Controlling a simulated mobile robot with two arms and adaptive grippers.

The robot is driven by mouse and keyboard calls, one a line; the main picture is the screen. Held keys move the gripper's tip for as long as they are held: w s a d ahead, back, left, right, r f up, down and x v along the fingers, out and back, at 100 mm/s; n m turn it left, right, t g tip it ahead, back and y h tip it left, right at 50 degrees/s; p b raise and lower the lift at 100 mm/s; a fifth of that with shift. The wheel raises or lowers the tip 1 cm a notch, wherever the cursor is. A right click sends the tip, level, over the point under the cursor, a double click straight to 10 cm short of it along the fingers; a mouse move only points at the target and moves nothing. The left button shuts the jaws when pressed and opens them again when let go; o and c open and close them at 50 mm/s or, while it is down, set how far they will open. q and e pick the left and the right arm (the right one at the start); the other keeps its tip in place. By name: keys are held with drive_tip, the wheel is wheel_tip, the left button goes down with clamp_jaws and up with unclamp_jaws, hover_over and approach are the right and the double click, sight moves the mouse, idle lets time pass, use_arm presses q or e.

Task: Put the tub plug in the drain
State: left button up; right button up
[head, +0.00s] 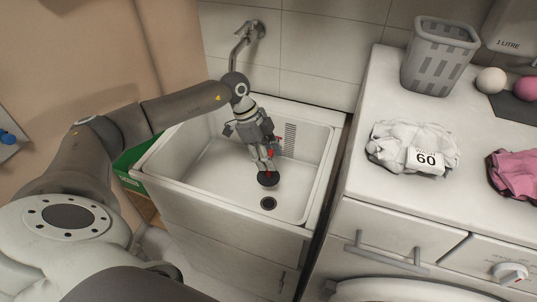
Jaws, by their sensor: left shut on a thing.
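The utility tub (217,181) is white and stands left of the white counter. Its drain (268,203) is a dark round opening in the tub floor, near the front. My left gripper (267,170) reaches down into the tub and is shut on the dark round tub plug (268,180). The plug is just behind the drain in the picture, apart from it. I cannot tell how high the plug is above the tub floor. My right gripper is not in view.
A wall tap (245,38) is behind the tub. On the counter (385,95) at the right are a grey basket (439,58), a white laundry pile with a 60 tag (427,160), a pink pile (516,172) and balls. A green crate (125,163) stands left of the tub.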

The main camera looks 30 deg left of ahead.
sight(269, 176)
use_arm(q)
wheel_tip(269, 176, down, 6)
drive_tip(key=b, duration=0.4)
drive_tip(key=shift+r+b, duration=0.15)
drive_tip(key=shift+b, duration=0.15)
wheel_tip(269, 176, down, 7)
drive_tip(key=b, duration=0.3)
drive_tip(key=shift+r, duration=0.2)
drive_tip(key=shift+f+b, duration=0.3)
drive_tip(key=shift+f, duration=0.55)
drive_tip(key=shift+f, duration=0.45)
drive_tip(key=o, duration=1.4)
drive_tip(key=shift+o, duration=0.2)
